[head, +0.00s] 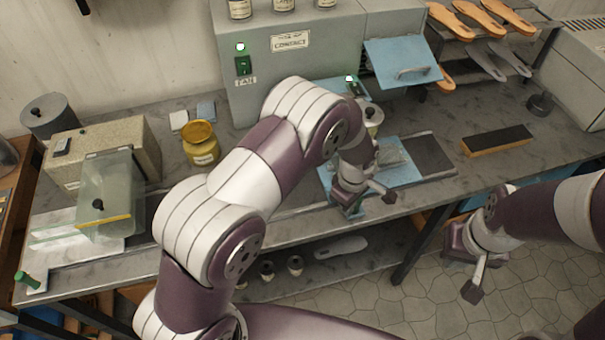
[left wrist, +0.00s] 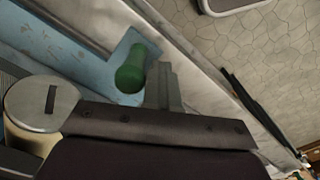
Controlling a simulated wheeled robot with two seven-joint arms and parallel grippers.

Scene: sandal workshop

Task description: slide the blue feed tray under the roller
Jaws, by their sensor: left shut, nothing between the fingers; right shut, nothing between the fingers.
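The blue feed tray (head: 408,176) lies flat on the workbench, right of centre, partly covered by my left arm. In the left wrist view the blue surface (left wrist: 75,45) has a green handle (left wrist: 131,70) at its edge. My left gripper (head: 388,197) is shut and empty at the tray's front edge. In the left wrist view its fingers (left wrist: 165,90) are close beside the green handle; I cannot tell if they touch. The roller cannot be made out behind my left arm. My right gripper (head: 472,291) is shut and empty, in front of the bench over the floor.
A grey machine (head: 290,75) with a blue flap (head: 402,62) stands behind the tray. A round-topped pot (head: 370,116) is close behind my left wrist. A yellow jar (head: 201,145) stands left and a dark-topped block (head: 497,141) right. The bench's front right is clear.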

